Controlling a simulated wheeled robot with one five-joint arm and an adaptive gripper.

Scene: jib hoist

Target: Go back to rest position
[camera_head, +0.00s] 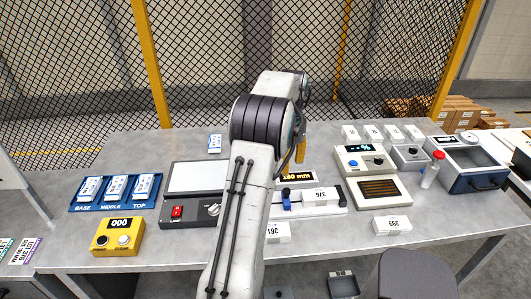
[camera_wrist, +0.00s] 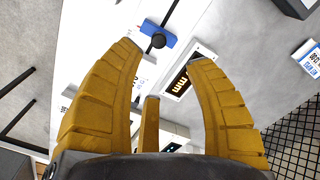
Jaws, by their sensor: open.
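My arm rises over the middle of the table in the head view, and its upper links hide part of the bench behind it. My gripper (camera_wrist: 165,60) shows in the wrist view with its yellow fingers spread wide and nothing between them. In the head view only a bit of yellow finger (camera_head: 300,150) shows beside the arm, above the measuring device (camera_head: 320,208). That device has a blue slider (camera_head: 287,200) and a display reading 160 or 180 mm (camera_head: 297,177). A white block marked 376 (camera_head: 321,196) lies on it.
A blue tray (camera_head: 114,204) labelled BASE, MIDDLE, TOP holds cards at left. White blocks (camera_head: 392,225) lie near the front edge.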

